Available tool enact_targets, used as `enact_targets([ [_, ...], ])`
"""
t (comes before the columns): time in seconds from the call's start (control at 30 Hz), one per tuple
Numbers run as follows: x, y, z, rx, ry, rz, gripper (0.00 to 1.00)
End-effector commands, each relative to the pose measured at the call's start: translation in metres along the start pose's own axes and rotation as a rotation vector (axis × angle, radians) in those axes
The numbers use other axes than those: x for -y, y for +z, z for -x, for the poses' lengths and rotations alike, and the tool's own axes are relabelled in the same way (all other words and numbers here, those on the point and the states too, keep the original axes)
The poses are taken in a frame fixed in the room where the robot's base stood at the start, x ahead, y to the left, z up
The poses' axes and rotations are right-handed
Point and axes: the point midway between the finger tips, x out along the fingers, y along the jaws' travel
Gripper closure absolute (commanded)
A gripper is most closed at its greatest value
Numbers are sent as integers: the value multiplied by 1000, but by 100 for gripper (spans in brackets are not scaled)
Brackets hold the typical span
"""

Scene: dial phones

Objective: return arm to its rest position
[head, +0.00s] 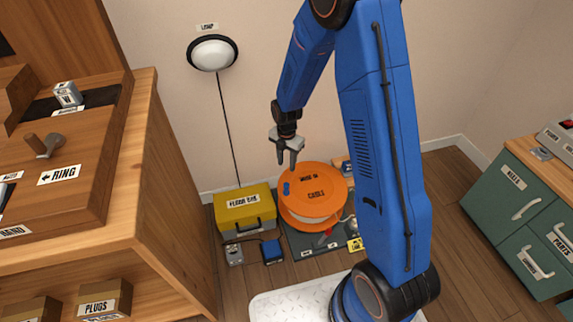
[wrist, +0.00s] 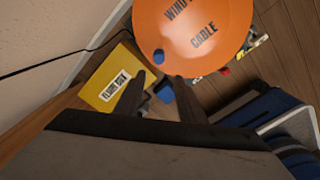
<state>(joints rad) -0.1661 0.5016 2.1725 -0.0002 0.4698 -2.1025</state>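My blue arm (head: 378,140) rises from its base and bends over at the top, with the forearm hanging down to the left. My gripper (head: 287,162) points downward in the air, above and in front of the orange cable reel. In the wrist view my gripper (wrist: 160,86) shows two dark fingers spread apart with nothing between them. The reel (wrist: 190,30) and the yellow floor box (wrist: 110,85) lie below the fingers.
A wooden cabinet with a RING crank (head: 42,145) stands at left. Green drawers (head: 515,215) stand at right. The orange reel (head: 312,180) and yellow box (head: 245,212) are on the floor by the wall. A lamp (head: 212,53) hangs on the wall. Floor between arm and drawers is clear.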

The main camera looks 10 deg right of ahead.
Motion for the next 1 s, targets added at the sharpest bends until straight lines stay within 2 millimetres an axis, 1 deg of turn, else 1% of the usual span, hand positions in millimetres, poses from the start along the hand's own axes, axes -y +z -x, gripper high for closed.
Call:
enact_targets([
  [0.37,0,0,0,0,0,-1,64],
  [0.47,2,0,8,3,6,-23,64],
  [0.57,7,1,27,9,17,-86,64],
  [0.77,27,-1,84,24,57,-300,64],
  [0.8,32,-2,96,26,65,-344,64],
  [1.0,59,-9,150,32,109,-572,64],
])
